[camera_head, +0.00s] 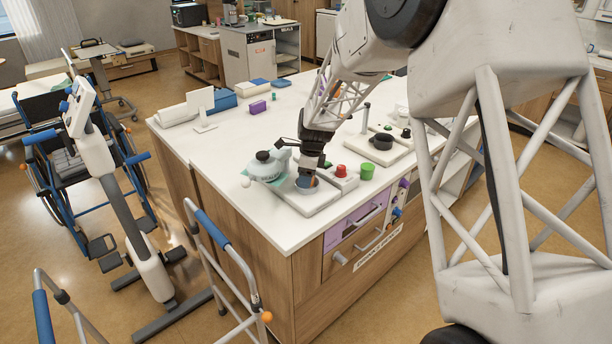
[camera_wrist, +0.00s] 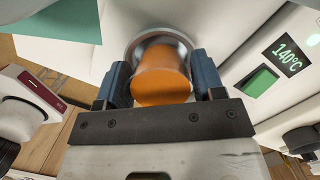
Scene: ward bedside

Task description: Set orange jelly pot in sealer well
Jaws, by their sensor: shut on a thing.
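My gripper (camera_head: 307,178) points down over the sealer (camera_head: 322,195), a pale low block near the counter's front edge. In the wrist view my gripper (camera_wrist: 162,84) is shut on the orange jelly pot (camera_wrist: 160,80), with one blue finger on each side. The round metallic well (camera_wrist: 137,46) of the sealer shows around the pot's far end. The pot overlaps the well opening, but I cannot tell how deep it sits. In the head view the gripper mostly hides pot and well.
A display reading 140°C (camera_wrist: 288,52) faces the wrist camera.

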